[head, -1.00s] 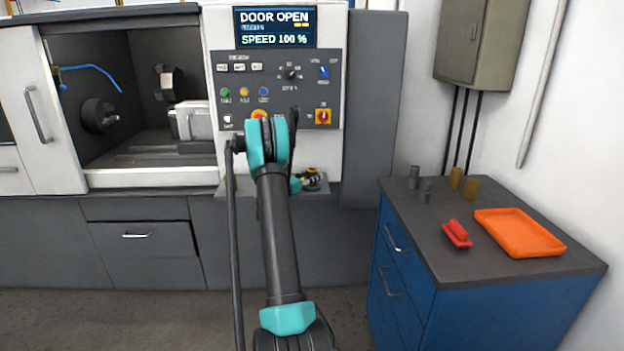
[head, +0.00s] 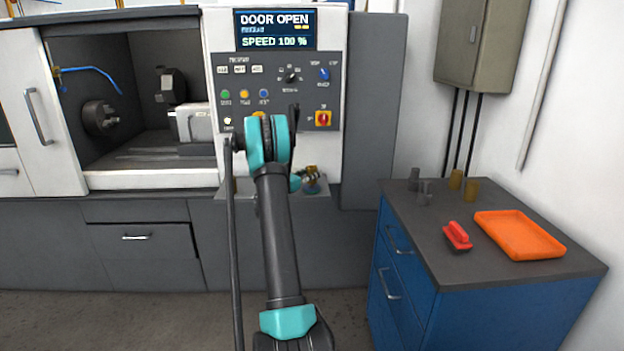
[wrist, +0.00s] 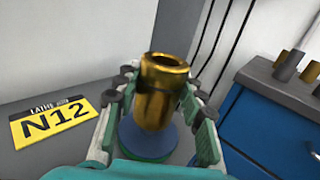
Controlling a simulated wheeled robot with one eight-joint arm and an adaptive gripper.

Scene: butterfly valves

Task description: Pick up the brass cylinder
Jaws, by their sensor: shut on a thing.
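The brass cylinder (wrist: 158,100) is a hollow, open-topped piece in the middle of the wrist view. It stands roughly upright between the fingers of my gripper (wrist: 163,88), which is shut on it from both sides. In the head view the brass cylinder (head: 311,171) shows small beside my arm, over the small shelf below the control panel, and my gripper is largely hidden by the arm. A round blue disc (wrist: 140,148) lies beneath the cylinder in the wrist view. I cannot tell how wide the gap between them is.
A yellow N12 plate (wrist: 54,121) lies left of the gripper. The lathe's control panel (head: 272,85) stands close behind the arm. On the right, a blue cabinet (head: 440,270) carries grey and brass cylinders, a red piece (head: 458,234) and an orange tray (head: 518,236).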

